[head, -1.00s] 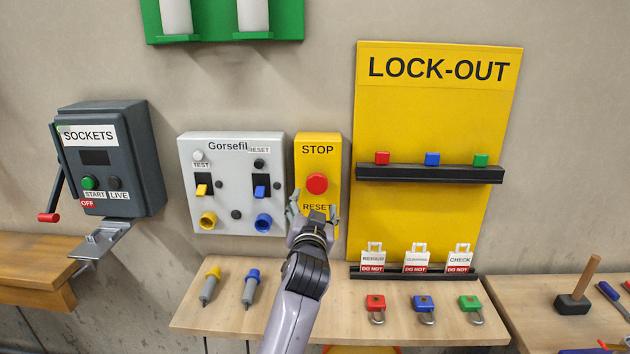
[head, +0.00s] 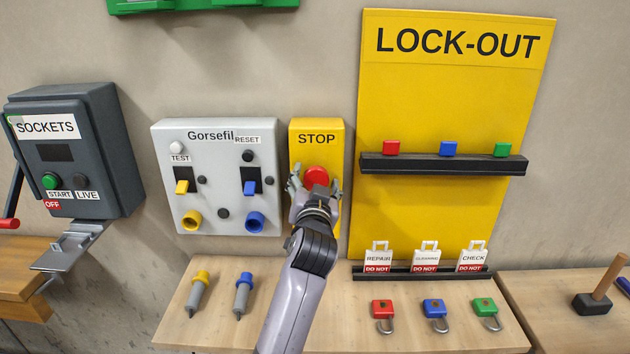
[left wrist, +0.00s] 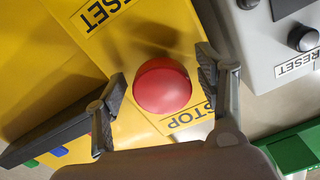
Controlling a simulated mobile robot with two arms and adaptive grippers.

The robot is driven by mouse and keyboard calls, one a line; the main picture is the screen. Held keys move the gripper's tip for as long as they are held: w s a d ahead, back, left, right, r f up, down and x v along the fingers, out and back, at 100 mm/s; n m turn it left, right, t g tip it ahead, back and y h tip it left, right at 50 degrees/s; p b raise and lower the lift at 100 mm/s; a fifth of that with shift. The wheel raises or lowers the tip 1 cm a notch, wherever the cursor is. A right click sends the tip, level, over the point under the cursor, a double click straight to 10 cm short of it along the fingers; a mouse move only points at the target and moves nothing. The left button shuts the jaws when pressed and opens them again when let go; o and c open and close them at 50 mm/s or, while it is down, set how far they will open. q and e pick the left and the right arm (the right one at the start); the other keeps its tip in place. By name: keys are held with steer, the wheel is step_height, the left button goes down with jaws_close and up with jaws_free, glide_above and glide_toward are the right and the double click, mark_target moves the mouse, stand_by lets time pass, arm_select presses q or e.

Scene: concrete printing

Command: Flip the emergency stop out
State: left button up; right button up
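The yellow STOP box (head: 317,140) is on the wall between the grey Gorsefil panel and the lock-out board. Its red emergency stop button (head: 316,176) shows just above my left gripper (head: 315,190). In the left wrist view the red button (left wrist: 163,86) lies between the two spread fingers of my left gripper (left wrist: 160,95). The fingers are open, one on each side of the button. I cannot tell whether they touch it. The RESET label is hidden by the gripper in the head view but shows in the left wrist view (left wrist: 103,12). My right gripper is not in view.
The Gorsefil panel (head: 220,155) is close on the left, with switches and knobs. The yellow LOCK-OUT board (head: 440,110) is close on the right, with a protruding black shelf (head: 440,165). Padlocks and two plugs lie on the wooden table (head: 345,310) below.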

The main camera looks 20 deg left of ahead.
arm_select(q)
steer(key=shift+w, duration=0.1)
steer(key=c, duration=0.5)
jaws_close()
